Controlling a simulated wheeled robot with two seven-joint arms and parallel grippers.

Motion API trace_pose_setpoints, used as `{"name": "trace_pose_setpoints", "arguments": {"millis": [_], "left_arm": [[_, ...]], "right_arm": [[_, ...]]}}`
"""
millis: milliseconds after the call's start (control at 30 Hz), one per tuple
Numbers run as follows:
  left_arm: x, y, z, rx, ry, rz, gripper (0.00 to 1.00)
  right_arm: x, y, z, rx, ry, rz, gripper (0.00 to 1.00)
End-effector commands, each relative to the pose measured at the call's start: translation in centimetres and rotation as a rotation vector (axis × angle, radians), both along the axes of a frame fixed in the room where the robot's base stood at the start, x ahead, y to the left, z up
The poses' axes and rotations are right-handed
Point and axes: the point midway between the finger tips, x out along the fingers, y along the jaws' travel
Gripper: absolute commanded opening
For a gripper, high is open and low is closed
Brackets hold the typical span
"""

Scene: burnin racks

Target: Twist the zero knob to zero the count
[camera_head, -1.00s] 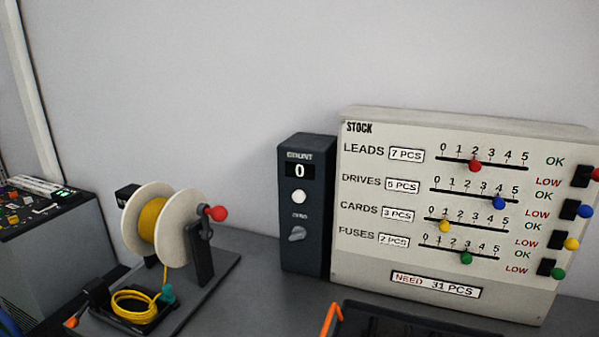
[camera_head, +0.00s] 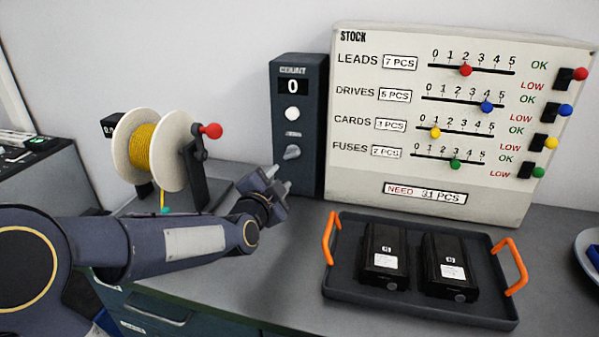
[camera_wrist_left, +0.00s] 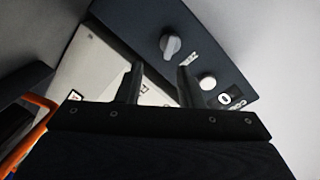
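The zero knob (camera_head: 292,152) is a grey knob low on the front of the dark count box (camera_head: 298,190). The box display (camera_head: 293,86) reads 0, and a white round button (camera_head: 292,114) sits between display and knob. My left gripper (camera_head: 279,180) is just below and left of the knob, apart from it. In the left wrist view, its two fingers (camera_wrist_left: 158,82) stand apart with nothing between them, and the knob (camera_wrist_left: 170,45) is beyond them. My right gripper is in neither view.
The stock panel (camera_head: 400,175) with coloured sliders stands right of the count box. A dark tray (camera_head: 338,285) with orange handles holds two black boxes (camera_head: 385,250). A yellow wire spool (camera_head: 145,150) stands left. The counter between gripper and tray is clear.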

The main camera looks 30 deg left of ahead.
Motion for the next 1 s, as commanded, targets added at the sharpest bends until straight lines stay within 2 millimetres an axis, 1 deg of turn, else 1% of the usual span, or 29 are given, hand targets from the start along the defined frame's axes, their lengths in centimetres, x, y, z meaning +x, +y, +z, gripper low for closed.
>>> {"name": "trace_pose_setpoints", "arguments": {"millis": [33,100,200,267,500,633,800,1000], "left_arm": [[0.8,0.5,-0.3,0.061,-0.022,0.018,0.34],[1.3,1.0,-0.1,0.124,-0.048,0.037,0.34],[2.0,1.4,0.3,0.164,-0.063,0.048,0.34],[2.6,1.5,0.4,0.169,-0.065,0.05,0.34],[6.3,2.5,0.4,0.166,-0.065,0.049,0.34],[7.9,2.8,0.4,0.165,-0.064,0.049,0.34],[9.0,3.1,0.4,0.164,-0.065,0.048,0.34],[9.1,3.1,0.4,0.164,-0.066,0.047,0.34]], "right_arm": [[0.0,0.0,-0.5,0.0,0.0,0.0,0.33],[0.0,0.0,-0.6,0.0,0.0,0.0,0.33],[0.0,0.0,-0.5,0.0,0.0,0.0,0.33],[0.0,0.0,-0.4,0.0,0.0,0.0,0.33],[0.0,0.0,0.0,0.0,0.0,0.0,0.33],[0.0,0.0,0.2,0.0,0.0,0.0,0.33],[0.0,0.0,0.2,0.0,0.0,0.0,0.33],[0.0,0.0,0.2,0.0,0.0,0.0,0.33]]}}
